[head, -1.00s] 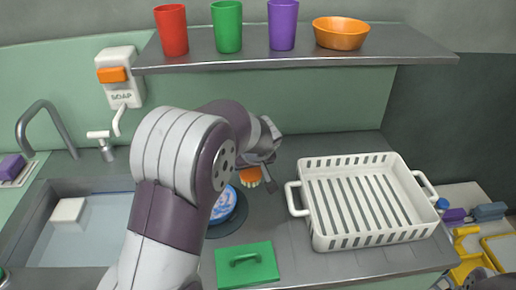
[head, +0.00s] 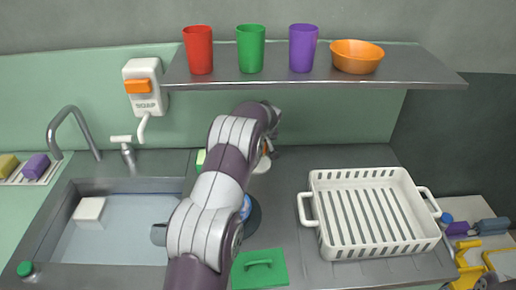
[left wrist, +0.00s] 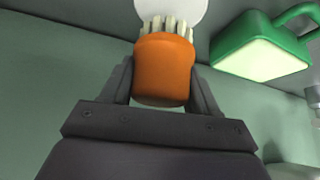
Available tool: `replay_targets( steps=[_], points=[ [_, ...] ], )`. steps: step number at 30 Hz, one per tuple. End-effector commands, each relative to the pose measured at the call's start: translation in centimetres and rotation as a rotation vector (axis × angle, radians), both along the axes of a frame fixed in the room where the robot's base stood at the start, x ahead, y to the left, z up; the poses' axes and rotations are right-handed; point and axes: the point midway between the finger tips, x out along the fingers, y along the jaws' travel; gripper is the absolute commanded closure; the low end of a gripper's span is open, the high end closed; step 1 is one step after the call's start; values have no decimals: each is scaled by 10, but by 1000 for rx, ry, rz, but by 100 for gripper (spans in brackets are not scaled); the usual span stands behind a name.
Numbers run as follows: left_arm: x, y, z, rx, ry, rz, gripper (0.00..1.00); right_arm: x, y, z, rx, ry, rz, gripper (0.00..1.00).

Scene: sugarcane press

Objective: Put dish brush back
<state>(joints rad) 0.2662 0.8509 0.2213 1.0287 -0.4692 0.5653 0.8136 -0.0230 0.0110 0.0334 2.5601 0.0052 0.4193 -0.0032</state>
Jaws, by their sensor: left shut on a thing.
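The dish brush (left wrist: 163,70) has a rounded orange body and pale bristles. My left gripper (left wrist: 162,84) is shut on the orange body, with a finger on each side. The bristles point away from the palm, towards a white round thing (left wrist: 172,10) at the top edge of the left wrist view. I cannot tell whether they touch. In the head view the left gripper (head: 268,150) is at the back of the counter near the wall, mostly hidden by my arm. A white round thing (head: 262,165) shows just below it. My right gripper is not clearly seen.
A white slatted rack (head: 312,226) stands to the right, and a sink (head: 120,245) to the left. A green block with a handle (left wrist: 262,50) is close by in the wrist view. A shelf (head: 310,83) with cups and an orange bowl hangs above.

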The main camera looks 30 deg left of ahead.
Motion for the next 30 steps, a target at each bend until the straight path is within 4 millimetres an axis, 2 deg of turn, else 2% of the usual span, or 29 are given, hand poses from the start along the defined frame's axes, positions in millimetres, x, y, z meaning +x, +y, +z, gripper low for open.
replay_targets(
  steps=[3,5,7,19,20,21,22,30],
  points=[
    [-1,0,-27,-2,6,0,64,0,0,3,0,0,0,57],
    [-1,0,-37,-2,4,0,64,0,0,4,0,0,0,57],
    [2,1,-40,-2,1,1,64,0,0,9,0,0,0,57],
    [3,2,-48,-2,1,1,64,0,0,1,0,0,0,57],
    [3,2,-47,-2,1,1,30,0,0,3,0,0,0,57],
    [3,2,-46,-1,2,1,17,0,0,3,0,0,0,57],
    [2,2,-46,-1,2,1,14,0,0,3,0,0,0,57],
    [3,2,-45,-1,2,1,14,0,0,4,0,0,0,57]
  ],
)
